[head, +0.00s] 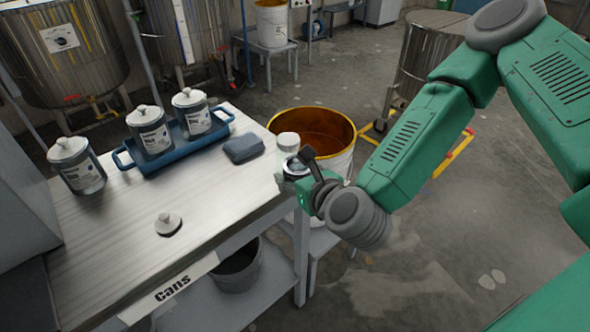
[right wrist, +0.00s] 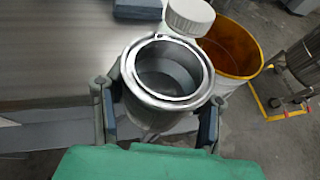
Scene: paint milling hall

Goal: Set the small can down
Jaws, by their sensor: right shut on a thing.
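The small can (right wrist: 150,116) is an open, lidless metal can, seen from above in the right wrist view with its inside showing. My right gripper (right wrist: 158,106) is shut on it, one finger on each side. In the head view the right gripper (head: 303,176) is at the table's right edge, and the can (head: 293,167) is mostly hidden by it. Whether the can's base touches the table (head: 225,195) cannot be told. A loose knobbed lid (head: 168,222) lies on the table. My left gripper is not in view.
A white-capped jar (head: 287,141) stands close behind the held can. A blue tray (head: 180,150) holds two lidded cans; another lidded can (head: 80,170) stands left of it. A blue-grey block (head: 244,148) lies nearby. A yellow-lined bucket (head: 340,160) is beyond the edge. The table front is mostly clear.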

